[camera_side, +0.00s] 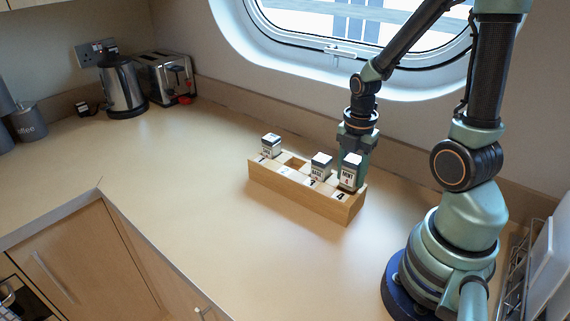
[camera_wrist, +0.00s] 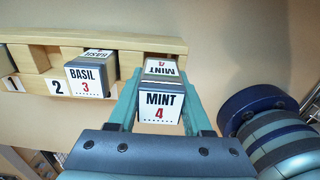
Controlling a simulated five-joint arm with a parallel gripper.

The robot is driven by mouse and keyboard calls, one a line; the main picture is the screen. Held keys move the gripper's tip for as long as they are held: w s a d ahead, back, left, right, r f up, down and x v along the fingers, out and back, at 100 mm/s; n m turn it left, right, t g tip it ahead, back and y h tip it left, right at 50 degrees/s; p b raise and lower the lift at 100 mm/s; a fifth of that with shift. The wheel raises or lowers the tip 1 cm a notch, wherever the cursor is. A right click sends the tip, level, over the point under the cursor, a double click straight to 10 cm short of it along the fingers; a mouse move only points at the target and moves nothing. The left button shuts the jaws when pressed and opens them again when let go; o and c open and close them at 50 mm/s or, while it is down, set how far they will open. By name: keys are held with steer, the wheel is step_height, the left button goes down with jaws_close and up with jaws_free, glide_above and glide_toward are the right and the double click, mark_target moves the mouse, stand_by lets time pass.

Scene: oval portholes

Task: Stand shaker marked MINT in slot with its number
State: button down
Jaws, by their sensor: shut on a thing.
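The MINT shaker (camera_side: 349,174), white-labelled with a grey cap and a red 4, is upright at the right end of the wooden rack (camera_side: 303,193). It also shows in the wrist view (camera_wrist: 160,107). My gripper (camera_side: 354,150) is shut on it, with a finger on either side in the wrist view (camera_wrist: 158,98). The shaker is in line with slot 4, whose number shows on the rack front in the side view. Its base is hidden, so I cannot tell if it rests on the slot's floor.
The BASIL shaker (camera_wrist: 88,76), marked 3, stands in slot 3, close left of MINT. Slot 2 is empty. Another shaker (camera_side: 271,144) stands at the rack's left end. A kettle (camera_side: 122,87) and toaster (camera_side: 164,78) are far left. The counter in front is clear.

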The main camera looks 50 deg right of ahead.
steer(key=shift+f, duration=0.6)
steer(key=shift+r, duration=0.9)
stand_by(0.6)
steer(key=shift+f, duration=0.9)
stand_by(4.7)
steer(key=shift+r, duration=0.25)
